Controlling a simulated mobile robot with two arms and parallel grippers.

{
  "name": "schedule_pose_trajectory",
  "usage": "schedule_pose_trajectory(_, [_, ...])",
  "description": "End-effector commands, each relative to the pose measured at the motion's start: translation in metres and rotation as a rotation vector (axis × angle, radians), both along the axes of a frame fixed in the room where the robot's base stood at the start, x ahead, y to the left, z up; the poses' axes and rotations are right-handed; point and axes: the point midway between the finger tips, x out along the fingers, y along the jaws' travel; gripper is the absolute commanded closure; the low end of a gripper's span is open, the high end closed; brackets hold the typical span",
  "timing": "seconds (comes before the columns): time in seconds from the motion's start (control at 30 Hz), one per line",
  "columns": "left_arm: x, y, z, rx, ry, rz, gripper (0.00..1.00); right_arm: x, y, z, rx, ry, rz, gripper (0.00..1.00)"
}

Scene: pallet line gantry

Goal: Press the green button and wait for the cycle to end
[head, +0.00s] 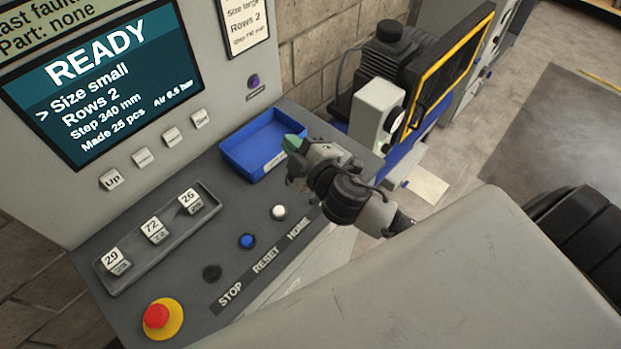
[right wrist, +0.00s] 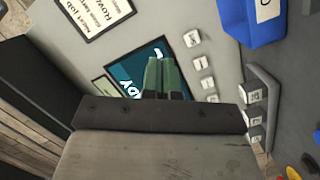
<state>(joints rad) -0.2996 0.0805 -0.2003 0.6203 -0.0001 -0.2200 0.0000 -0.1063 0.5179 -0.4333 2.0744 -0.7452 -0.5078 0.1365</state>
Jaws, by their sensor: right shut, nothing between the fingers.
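I see no green button in either view; the spot beyond the white button in the button row is covered by my right gripper and wrist. My right gripper (head: 293,145), with green fingertips, is above the console beside the blue tray. Its fingers are shut and empty, and they also show in the right wrist view (right wrist: 165,77) in front of the screen. The button row has a black STOP button (head: 212,272), a blue RESET button (head: 247,241) and a white HOME button (head: 278,211). The screen (head: 105,85) reads READY, Size small, Rows 2, Made 25 pcs. My left gripper is not in view.
The blue tray (head: 237,160) sits at the console's back right. A red emergency stop (head: 157,315) is at the front left. A holder (head: 110,282) with number tags and several white keys (head: 111,180) are left of the buttons. A yellow-edged machine (head: 455,60) stands behind.

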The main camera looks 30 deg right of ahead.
Motion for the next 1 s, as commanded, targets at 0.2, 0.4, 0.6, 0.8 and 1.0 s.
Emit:
schedule_pose_trajectory(0.2, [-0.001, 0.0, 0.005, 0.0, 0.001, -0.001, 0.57, 0.009, 0.05, 0.04, -0.631, -0.387, 0.622, 1.0])
schedule_pose_trajectory(0.4, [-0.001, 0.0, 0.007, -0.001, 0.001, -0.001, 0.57, 0.003, 0.012, -0.005, -1.187, -0.328, 1.047, 1.0])
schedule_pose_trajectory(0.6, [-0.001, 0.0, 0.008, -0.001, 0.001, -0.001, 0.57, 0.003, -0.037, -0.028, -1.448, -0.178, 1.206, 1.0])
schedule_pose_trajectory(0.8, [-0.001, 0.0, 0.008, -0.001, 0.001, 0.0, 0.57, 0.003, -0.046, -0.031, -1.486, -0.148, 1.229, 1.0])
schedule_pose_trajectory(1.0, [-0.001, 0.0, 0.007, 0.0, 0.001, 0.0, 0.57, 0.003, -0.045, -0.031, -1.483, -0.151, 1.227, 1.0])
